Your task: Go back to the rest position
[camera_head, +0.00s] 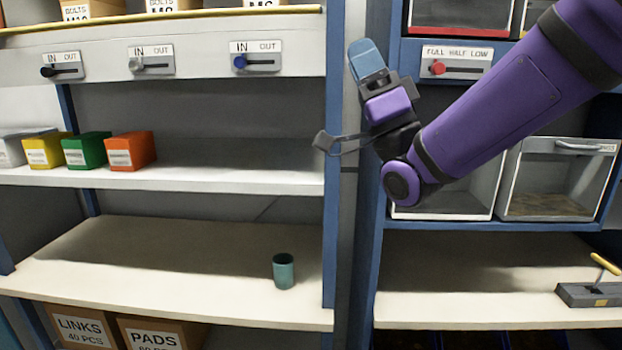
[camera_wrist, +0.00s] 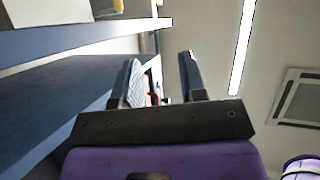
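My gripper (camera_head: 367,60) is raised in front of the blue post between the two shelf units, with its fingers pointing up in the head view. In the wrist view my gripper (camera_wrist: 160,78) shows two fingers apart with a gap between them and nothing held. My purple arm reaches in from the upper right. No object is in contact with the fingers.
A teal cup (camera_head: 284,271) stands on the lower left shelf (camera_head: 150,255). Yellow (camera_head: 43,150), green (camera_head: 87,150) and orange (camera_head: 131,151) bins line the shelf above. Clear-fronted bins (camera_head: 560,178) sit behind my arm. A grey tool (camera_head: 590,294) lies at lower right.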

